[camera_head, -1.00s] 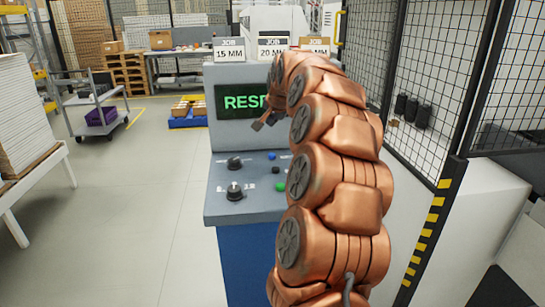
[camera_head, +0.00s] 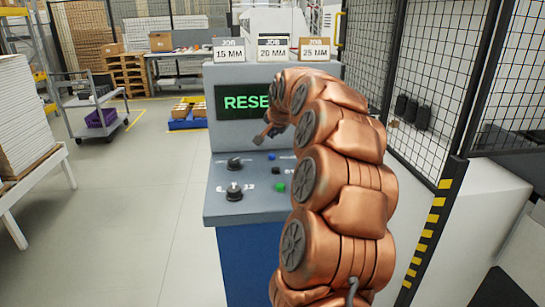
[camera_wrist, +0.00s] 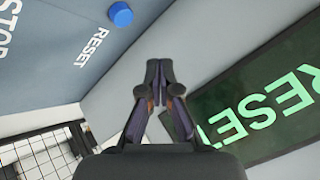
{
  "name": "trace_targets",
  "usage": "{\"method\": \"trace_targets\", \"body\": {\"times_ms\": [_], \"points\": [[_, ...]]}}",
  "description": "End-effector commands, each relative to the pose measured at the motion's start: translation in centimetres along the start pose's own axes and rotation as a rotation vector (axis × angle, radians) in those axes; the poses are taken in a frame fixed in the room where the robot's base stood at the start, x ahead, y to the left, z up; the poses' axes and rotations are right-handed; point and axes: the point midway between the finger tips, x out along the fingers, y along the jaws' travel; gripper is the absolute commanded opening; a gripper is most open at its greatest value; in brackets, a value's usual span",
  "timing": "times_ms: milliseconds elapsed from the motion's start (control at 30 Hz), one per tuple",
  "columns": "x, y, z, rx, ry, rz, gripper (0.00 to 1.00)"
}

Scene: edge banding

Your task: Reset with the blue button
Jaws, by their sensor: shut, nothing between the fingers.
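The blue button (camera_head: 271,155) sits on the sloped grey console top (camera_head: 225,208). In the wrist view the blue button (camera_wrist: 121,15) is at the top, beside a printed RESET label. My gripper (camera_head: 262,138) is above the console, a little up and left of the button, and apart from it. In the wrist view my gripper (camera_wrist: 159,66) is shut and empty, its fingertips below and right of the button. The display (camera_head: 240,101) behind shows green RESET letters, partly hidden by my arm; the display also shows in the wrist view (camera_wrist: 265,115).
A green button (camera_head: 280,187), a black button (camera_head: 276,170) and two black knobs (camera_head: 234,190) share the console. JOB cards (camera_head: 229,49) stand on top. A mesh fence (camera_head: 430,80) is at right. The floor at left is clear, with a cart (camera_head: 100,110) beyond.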

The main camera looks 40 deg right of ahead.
Motion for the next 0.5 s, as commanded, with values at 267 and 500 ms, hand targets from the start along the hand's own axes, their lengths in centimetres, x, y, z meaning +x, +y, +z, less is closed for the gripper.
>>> {"method": "trace_targets", "body": {"times_ms": [267, 500], "points": [[2.5, 1.9, 1.8, 0.001, 0.000, 0.001, 0.00], [3.2, 2.4, 2.3, 0.001, 0.001, 0.000, 0.00]]}}
